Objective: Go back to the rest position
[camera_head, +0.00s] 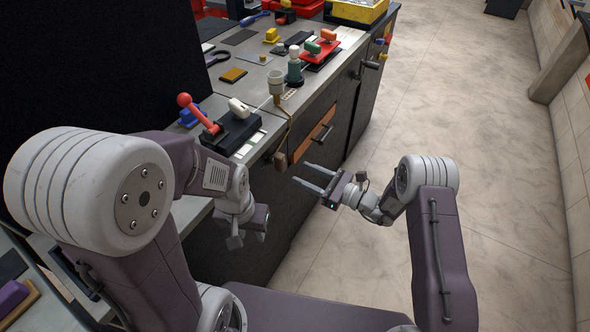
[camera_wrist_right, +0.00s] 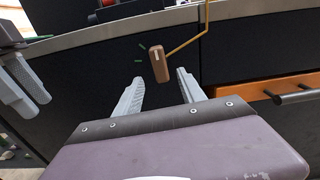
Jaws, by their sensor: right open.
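My right gripper (camera_head: 308,178) is open and empty, held in front of the bench over the floor. Its two apart fingers (camera_wrist_right: 160,88) also show in the right wrist view, with nothing between them. My left gripper (camera_head: 248,240) hangs low beside the bench front, fingers pointing down. Its fingertips look apart and nothing shows between them. It also shows at the left edge of the right wrist view (camera_wrist_right: 28,88). Neither gripper touches an object that I can see.
An orange drawer (camera_head: 318,135) is nearby. The floor (camera_head: 470,120) at right is clear.

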